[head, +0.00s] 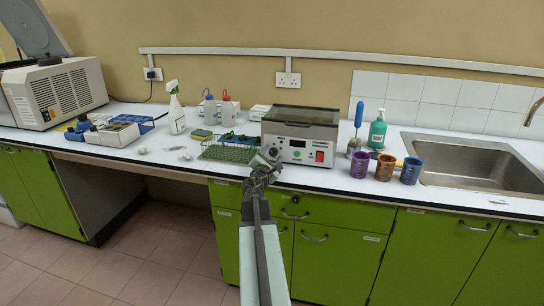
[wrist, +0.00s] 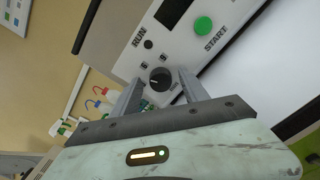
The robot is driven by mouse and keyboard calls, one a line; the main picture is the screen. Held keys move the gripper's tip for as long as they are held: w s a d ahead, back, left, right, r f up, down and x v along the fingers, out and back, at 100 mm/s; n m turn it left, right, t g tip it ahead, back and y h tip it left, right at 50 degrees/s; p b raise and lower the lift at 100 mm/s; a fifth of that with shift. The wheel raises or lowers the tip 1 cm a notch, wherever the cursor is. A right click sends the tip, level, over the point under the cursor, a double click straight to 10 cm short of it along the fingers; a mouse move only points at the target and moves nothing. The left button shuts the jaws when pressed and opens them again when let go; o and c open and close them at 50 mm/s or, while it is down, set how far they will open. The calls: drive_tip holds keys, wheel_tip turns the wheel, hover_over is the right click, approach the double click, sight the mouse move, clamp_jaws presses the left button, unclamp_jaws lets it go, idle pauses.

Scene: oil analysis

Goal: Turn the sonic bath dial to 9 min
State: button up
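The sonic bath (head: 300,137) is a grey and white box with a dark lid on the bench, in the middle of the head view. Its front panel shows a dark display, a green START button (wrist: 203,26), a RUN label and a red switch (head: 319,156). The black dial (wrist: 160,79) has a pale pointer mark; its set value is too small to read. My gripper (wrist: 158,88) is open, with one finger on each side of the dial in the wrist view. I cannot tell whether the fingers touch it. In the head view my gripper (head: 266,160) hides the dial.
A green rack (head: 228,152) stands left of the bath. Right of it are a blue-handled tool (head: 358,117), a green pump bottle (head: 378,131), several coloured cups (head: 361,165) and a sink (head: 470,164). The bench's front edge runs just below my gripper.

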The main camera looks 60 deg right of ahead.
drive_tip(key=shift+a, duration=0.1)
drive_tip(key=v, duration=0.7)
drive_tip(key=shift+s+a, duration=0.1)
drive_tip(key=shift+a, duration=0.25)
